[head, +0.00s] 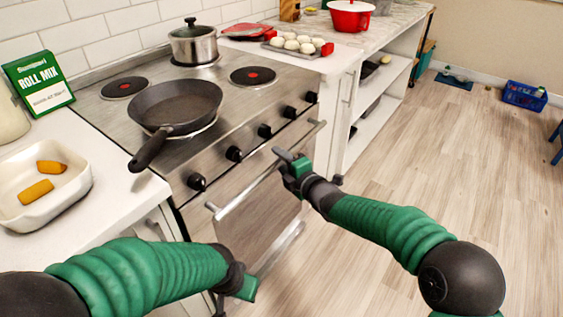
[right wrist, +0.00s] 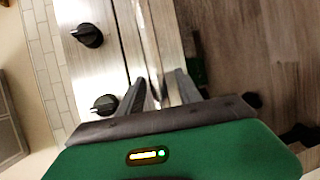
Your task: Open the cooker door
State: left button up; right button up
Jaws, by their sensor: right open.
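The steel cooker (head: 222,133) stands against the tiled wall. Its door (head: 262,222) has a dark window and looks shut. A long bar handle (head: 247,183) runs across the top of the door. My right gripper (head: 288,158) is at the handle, right of its middle. In the right wrist view my right gripper (right wrist: 160,88) is open, with its fingers apart on either side of a pale bar (right wrist: 158,45) that looks like the handle. I cannot tell whether they touch it. My left gripper (head: 245,288) is low in front of the cooker, its jaws unclear.
A frying pan (head: 175,107) and a lidded pot (head: 194,45) stand on the hob. Black knobs (head: 234,154) line the cooker front above the handle. A white dish (head: 43,190) is on the left counter. The wooden floor (head: 430,150) right of the cooker is clear.

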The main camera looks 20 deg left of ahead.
grip_shut()
jog(key=shift+f, duration=0.3)
dwell(1.1)
